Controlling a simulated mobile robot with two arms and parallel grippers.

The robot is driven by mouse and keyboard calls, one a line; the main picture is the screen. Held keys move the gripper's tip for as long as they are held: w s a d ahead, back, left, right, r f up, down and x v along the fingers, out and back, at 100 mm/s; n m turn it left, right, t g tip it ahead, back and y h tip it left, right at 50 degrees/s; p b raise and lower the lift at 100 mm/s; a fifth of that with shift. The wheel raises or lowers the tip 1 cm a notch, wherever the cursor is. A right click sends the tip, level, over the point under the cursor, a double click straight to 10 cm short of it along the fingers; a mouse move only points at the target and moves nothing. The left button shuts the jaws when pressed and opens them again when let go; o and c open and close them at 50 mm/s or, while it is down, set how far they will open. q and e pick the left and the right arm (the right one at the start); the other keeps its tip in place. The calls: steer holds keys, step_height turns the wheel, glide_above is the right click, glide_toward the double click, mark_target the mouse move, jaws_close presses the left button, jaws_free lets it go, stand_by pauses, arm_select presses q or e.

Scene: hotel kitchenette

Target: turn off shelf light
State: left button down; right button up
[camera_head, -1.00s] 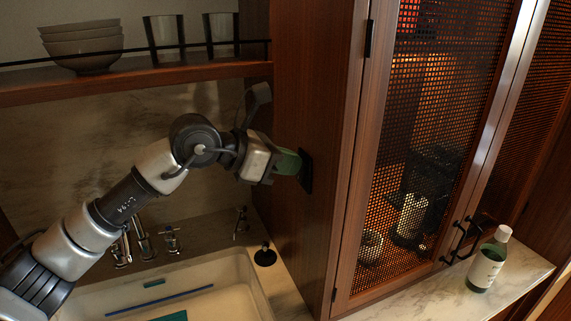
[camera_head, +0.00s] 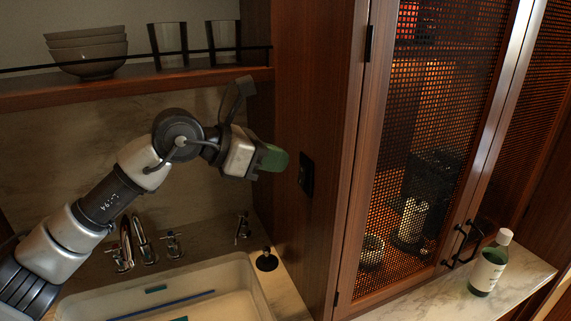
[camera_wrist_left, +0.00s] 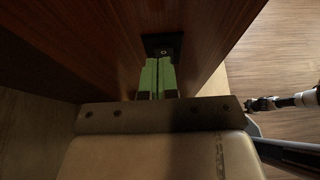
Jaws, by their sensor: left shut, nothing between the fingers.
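A small black switch plate (camera_head: 306,174) is set in the wooden side panel of the cabinet, right of the sink. It also shows in the left wrist view (camera_wrist_left: 163,46). My left gripper (camera_head: 275,158) has green fingers, which are shut and empty. In the head view they point at the panel, just left of the plate, with a visible gap. In the left wrist view the closed fingertips (camera_wrist_left: 158,64) overlap the lower edge of the plate.
A wooden shelf (camera_head: 150,88) with stacked bowls (camera_head: 88,52) and two glasses (camera_head: 168,45) is above my left arm. Below are the faucet (camera_head: 138,240) and sink (camera_head: 240,275). A green bottle (camera_head: 488,265) stands on the right counter by the mesh-door cabinet, which glows orange inside.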

arm_select(q)
steer(key=d+r+b+v, duration=0.1)
steer(key=b+v, duration=0.2)
steer(key=v, duration=0.8)
steer(key=shift+r, duration=0.45)
arm_select(e)
steer(key=f, duration=0.3)
steer(key=shift+s+a+f, duration=0.2)
steer(key=shift+s+a, duration=0.1)
steer(key=shift+a, duration=0.1)
